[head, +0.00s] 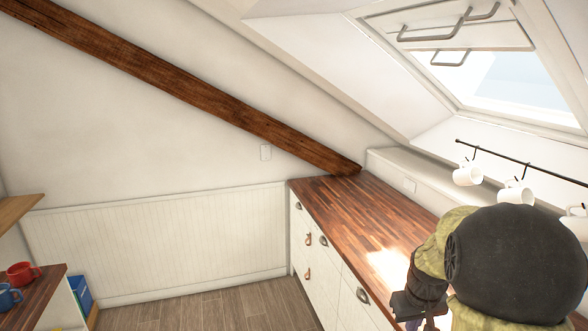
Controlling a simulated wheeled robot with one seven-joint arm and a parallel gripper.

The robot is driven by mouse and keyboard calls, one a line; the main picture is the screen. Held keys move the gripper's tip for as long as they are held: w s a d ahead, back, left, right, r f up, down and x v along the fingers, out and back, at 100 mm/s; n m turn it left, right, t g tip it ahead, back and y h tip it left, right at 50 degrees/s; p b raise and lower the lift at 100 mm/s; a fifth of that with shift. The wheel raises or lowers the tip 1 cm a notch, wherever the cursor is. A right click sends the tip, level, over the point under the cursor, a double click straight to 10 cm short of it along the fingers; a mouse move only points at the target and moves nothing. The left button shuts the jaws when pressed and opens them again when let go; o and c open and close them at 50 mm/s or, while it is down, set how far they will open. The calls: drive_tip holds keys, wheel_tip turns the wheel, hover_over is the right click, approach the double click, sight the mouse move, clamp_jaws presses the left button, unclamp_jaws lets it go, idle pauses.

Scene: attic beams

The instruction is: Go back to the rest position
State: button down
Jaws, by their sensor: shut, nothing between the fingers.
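My arm comes in at the lower right, over the right end of the wooden counter (345,204). My gripper (411,321) is at the bottom edge of the head view, partly cut off by the frame. It is shut and empty. It hangs in front of the counter's near part, and my arm hides much of that part.
White drawers (335,277) with metal and brown pulls front the counter. White mugs (467,175) hang from a dark rail (500,158) at right. A red mug (22,273) and a blue mug (10,296) stand on a shelf unit at lower left. The wooden floor (215,308) between is clear.

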drive_tip(key=s+a+f+y, duration=0.1)
drive_tip(key=s+a+f, duration=0.2)
drive_tip(key=s+a, duration=0.9)
drive_tip(key=a, duration=0.2)
drive_tip(key=shift+a+f+b, duration=0.2)
drive_tip(key=shift+a+b, duration=0.2)
